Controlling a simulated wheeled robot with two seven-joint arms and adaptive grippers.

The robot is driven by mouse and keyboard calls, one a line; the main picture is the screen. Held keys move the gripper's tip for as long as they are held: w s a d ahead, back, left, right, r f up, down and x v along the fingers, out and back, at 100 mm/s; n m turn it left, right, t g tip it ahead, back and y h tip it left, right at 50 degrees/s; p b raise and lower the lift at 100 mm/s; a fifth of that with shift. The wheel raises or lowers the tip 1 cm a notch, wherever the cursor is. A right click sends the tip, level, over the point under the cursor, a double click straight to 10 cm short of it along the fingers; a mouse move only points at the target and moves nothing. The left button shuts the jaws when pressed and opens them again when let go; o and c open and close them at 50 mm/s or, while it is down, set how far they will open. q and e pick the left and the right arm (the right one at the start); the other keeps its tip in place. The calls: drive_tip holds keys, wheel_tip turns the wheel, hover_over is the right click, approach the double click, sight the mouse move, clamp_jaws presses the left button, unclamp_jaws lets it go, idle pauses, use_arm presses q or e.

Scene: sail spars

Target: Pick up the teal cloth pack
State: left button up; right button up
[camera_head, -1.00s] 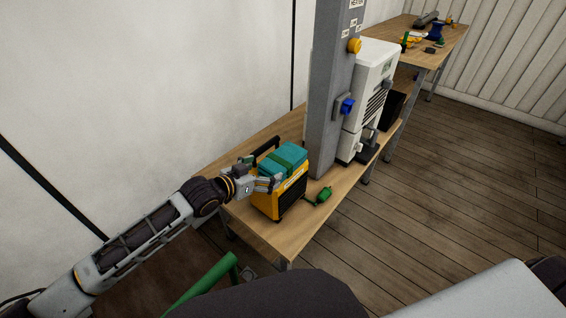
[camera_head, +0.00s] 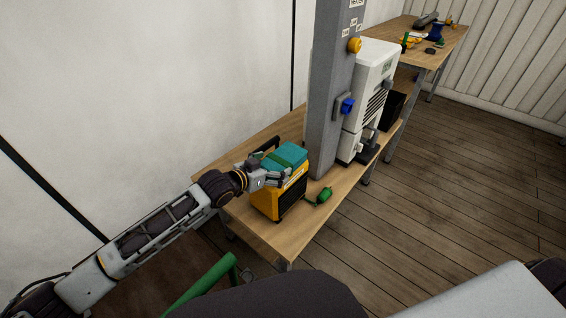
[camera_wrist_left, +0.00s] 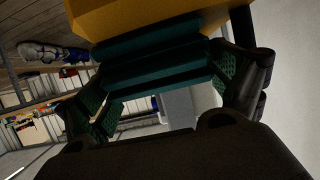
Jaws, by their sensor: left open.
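The teal cloth pack (camera_head: 290,154) lies on top of a yellow-orange box (camera_head: 268,203) with a dark front, at the near end of the wooden bench. My left gripper (camera_head: 280,178) is at the pack's near-left side and covers part of it. In the left wrist view the teal pack (camera_wrist_left: 155,72) shows as folded layers between the two spread green-padded fingers of my left gripper (camera_wrist_left: 165,92). The fingers are open, one on each side of the pack; I cannot tell whether they touch it. My right gripper is not in view.
A black handle (camera_head: 266,146) stands behind the pack. A grey post (camera_head: 328,100) and a white cabinet (camera_head: 370,85) stand farther along the bench (camera_head: 262,231). A small green item (camera_head: 324,195) lies right of the box. A second table (camera_head: 420,52) is at the back.

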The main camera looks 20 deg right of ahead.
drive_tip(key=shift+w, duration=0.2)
use_arm(q)
drive_tip(key=shift+c, duration=0.8)
drive_tip(key=c, duration=0.6)
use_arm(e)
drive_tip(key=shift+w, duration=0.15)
use_arm(q)
drive_tip(key=shift+r, duration=0.1)
drive_tip(key=shift+c, duration=0.2)
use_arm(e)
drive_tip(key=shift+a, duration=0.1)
use_arm(q)
drive_tip(key=shift+r, duration=0.65)
wheel_tip(320, 180, up, 17)
drive_tip(key=p, duration=0.2)
drive_tip(key=shift+f, duration=0.15)
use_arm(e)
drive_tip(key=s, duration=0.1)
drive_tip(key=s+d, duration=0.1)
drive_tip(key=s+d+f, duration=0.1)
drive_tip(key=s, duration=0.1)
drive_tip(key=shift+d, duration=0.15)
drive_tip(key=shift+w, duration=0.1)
